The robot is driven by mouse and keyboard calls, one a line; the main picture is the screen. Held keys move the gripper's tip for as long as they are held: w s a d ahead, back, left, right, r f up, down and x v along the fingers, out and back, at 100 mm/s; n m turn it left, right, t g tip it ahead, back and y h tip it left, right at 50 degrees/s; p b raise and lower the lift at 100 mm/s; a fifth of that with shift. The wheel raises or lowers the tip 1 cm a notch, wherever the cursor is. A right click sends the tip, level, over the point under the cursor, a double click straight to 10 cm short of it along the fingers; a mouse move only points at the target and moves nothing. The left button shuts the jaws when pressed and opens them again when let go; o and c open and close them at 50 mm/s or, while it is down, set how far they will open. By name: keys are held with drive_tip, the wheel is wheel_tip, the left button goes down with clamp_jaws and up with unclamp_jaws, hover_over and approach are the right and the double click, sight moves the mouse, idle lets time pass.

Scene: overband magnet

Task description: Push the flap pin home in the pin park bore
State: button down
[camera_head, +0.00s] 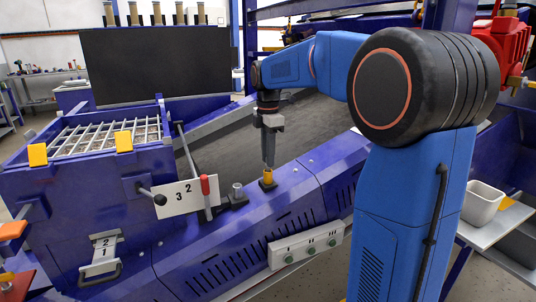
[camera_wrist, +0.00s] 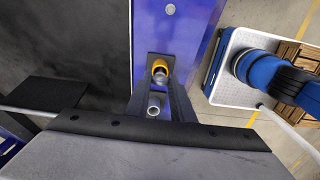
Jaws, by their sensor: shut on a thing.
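My gripper (camera_head: 268,163) points straight down over the blue machine body. Its tips are at a yellow collar (camera_head: 267,178) on a small dark base. In the wrist view the two dark fingers reach to either side of the yellow collar (camera_wrist: 159,65), with a grey round pin end (camera_wrist: 161,74) at it. The gripper is shut on this pin. The pin looks upright. How deep it sits is hidden by the fingers and collar.
A blue box with a grid (camera_head: 108,138) is further left. A pale bin (camera_head: 483,203) is at right.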

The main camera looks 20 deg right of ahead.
drive_tip(key=shift+f, duration=0.7)
drive_tip(key=c, duration=1.5)
unclamp_jaws()
drive_tip(key=shift+o, duration=0.2)
drive_tip(key=shift+r, duration=0.1)
wheel_tip(320, 180, up, 17)
